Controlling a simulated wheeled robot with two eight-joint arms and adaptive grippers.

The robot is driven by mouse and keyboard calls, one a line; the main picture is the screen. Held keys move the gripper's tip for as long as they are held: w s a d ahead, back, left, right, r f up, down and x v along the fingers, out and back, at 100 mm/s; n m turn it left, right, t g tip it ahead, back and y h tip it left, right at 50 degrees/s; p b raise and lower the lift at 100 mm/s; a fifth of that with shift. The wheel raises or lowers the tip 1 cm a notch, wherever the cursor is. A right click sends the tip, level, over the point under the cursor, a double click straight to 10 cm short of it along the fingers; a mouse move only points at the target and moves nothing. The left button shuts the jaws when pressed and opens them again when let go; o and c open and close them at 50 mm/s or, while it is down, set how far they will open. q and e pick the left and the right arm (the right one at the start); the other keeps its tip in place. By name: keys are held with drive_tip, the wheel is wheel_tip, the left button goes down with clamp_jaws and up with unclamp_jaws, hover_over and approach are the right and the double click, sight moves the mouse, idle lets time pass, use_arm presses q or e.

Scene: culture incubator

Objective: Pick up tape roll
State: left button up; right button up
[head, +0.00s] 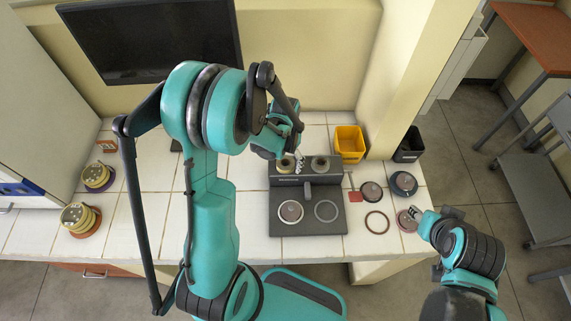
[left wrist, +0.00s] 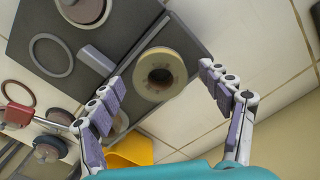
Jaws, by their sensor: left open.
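The tape roll (left wrist: 160,75), a cream ring with a dark hole, sits on the raised back part of a dark fixture (left wrist: 22,22). In the head view the tape roll (head: 286,166) is partly hidden by my left gripper (head: 297,158). In the left wrist view my left gripper (left wrist: 160,76) is open, its fingers apart on either side of the roll in the picture; contact does not show. My right gripper (head: 417,213) is at the right table edge beside a reddish round piece (head: 405,222); its jaw opening is unclear.
A second round piece (head: 320,163) stands right of the roll on the fixture. A yellow bin (head: 350,143) and a black bin (head: 409,147) are behind to the right. Discs (head: 371,191) and a red ring (head: 377,222) lie right; stacked rolls (head: 80,217) lie left.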

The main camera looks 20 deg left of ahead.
use_arm(q)
drive_tip(key=c, duration=1.1)
drive_tip(key=shift+r, duration=0.15)
